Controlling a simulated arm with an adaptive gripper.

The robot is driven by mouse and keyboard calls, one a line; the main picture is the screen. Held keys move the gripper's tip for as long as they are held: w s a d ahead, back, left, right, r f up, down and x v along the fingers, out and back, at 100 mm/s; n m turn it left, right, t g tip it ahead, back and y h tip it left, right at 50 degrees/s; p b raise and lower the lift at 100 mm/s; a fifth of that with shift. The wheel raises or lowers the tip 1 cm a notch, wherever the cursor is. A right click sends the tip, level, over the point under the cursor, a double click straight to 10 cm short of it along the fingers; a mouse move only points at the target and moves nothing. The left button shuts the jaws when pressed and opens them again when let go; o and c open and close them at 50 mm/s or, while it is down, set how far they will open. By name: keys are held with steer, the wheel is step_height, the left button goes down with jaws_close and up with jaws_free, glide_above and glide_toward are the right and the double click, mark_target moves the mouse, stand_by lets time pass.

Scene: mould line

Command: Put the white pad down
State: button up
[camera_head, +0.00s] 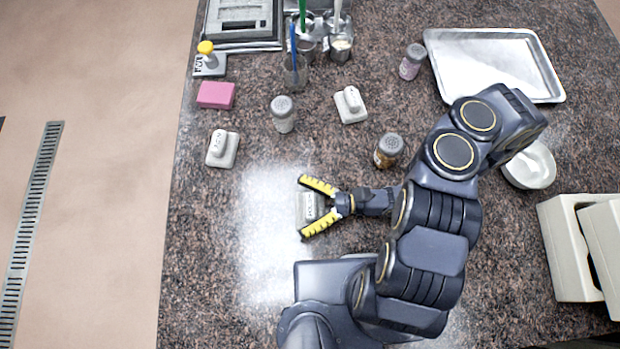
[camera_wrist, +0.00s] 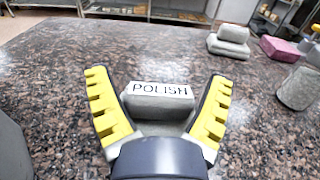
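A pale grey-white pad with a block handle labelled POLISH (camera_wrist: 160,91) stands on the speckled counter; in the head view (camera_head: 309,208) it is between my gripper's fingers. My gripper (camera_head: 303,207) is open, its two yellow fingers spread in a V on either side of this pad. The fingers look apart from the handle. The lower part of the pad is partly hidden by the gripper in the wrist view. Two similar pale pads with handles stand clear of the gripper, one at the left (camera_head: 221,150) and one farther back (camera_head: 351,106). Their labels are too small to read.
A pink block (camera_head: 216,95), a shaker (camera_head: 283,113) and a brown-filled jar (camera_head: 388,150) stand nearby. A metal tray (camera_head: 490,62) lies at back right, a white bowl (camera_head: 530,167) and beige bins (camera_head: 570,248) at right. The counter left of my gripper is clear.

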steer(key=c, duration=0.6)
steer(key=shift+f, duration=0.1)
step_height(320, 180, up, 10)
stand_by(0.5)
